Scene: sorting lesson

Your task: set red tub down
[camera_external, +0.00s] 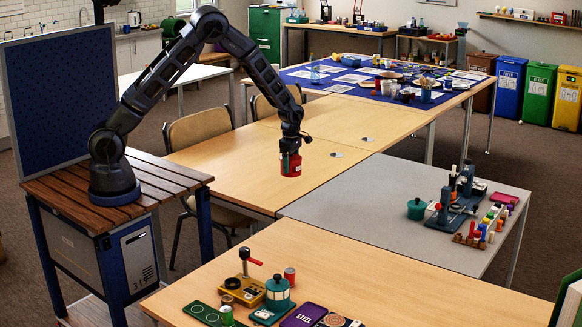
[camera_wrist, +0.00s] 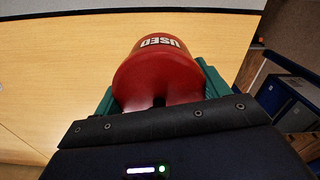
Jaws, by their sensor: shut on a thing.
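The red tub (camera_external: 291,165) is in my gripper (camera_external: 290,160), over the wooden tables in the external view. In the wrist view the red tub (camera_wrist: 160,70) shows its rounded side with a white label reading "USED". Green fingers of my gripper (camera_wrist: 158,92) stand on both sides of the tub and are shut on it. The wooden table top (camera_wrist: 60,70) lies behind the tub in the wrist view. I cannot tell how far the tub is above the table.
The wooden table (camera_external: 215,155) around the tub is mostly clear. A grey table (camera_external: 350,205) holds a teal pot (camera_external: 417,209) and several tools. Chairs (camera_external: 200,127) stand beside the tables.

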